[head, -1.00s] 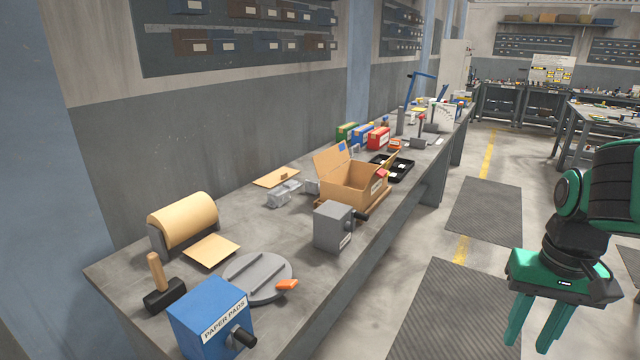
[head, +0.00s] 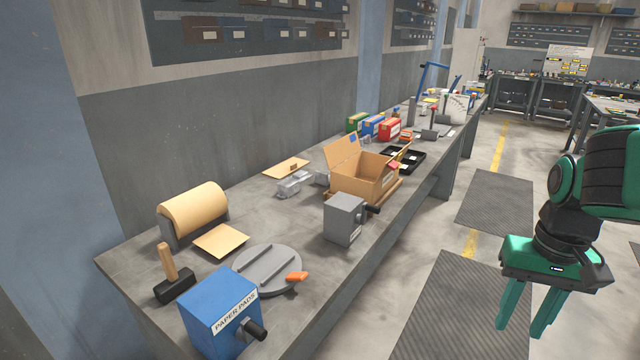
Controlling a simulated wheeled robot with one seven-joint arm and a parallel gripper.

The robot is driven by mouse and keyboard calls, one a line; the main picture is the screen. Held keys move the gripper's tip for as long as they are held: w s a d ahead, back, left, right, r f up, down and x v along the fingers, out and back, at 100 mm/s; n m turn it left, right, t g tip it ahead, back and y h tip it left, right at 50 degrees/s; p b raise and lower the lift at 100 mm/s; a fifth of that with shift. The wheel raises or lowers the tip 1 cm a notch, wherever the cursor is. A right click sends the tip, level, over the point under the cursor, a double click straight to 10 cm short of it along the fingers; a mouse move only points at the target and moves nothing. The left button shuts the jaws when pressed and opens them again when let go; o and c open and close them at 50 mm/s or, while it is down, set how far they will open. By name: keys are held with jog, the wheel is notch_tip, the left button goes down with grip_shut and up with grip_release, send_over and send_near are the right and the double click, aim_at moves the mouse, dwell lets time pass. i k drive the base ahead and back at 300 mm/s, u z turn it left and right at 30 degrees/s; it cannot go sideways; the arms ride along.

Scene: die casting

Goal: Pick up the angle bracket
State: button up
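I cannot single out the angle bracket for certain. Small grey metal parts (head: 294,184) lie on the workbench (head: 310,268), left of the open cardboard box; one of them may be the bracket, but they are too small to tell. Another grey piece (head: 322,178) is partly hidden behind the box. My gripper (head: 525,331) is at the lower right, over the floor and well away from the bench. Its two green fingers point down, apart, with nothing between them.
The bench also holds the cardboard box (head: 358,186), a grey box with a black knob (head: 344,220), a blue paper pads box (head: 218,312), a round grey plate (head: 268,268), a mallet (head: 172,275) and a paper roll (head: 193,210).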

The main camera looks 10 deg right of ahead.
aim_at(321, 178)
jog(key=z, duration=1.8)
jog(key=i, duration=4.1)
jog(key=u, duration=0.15)
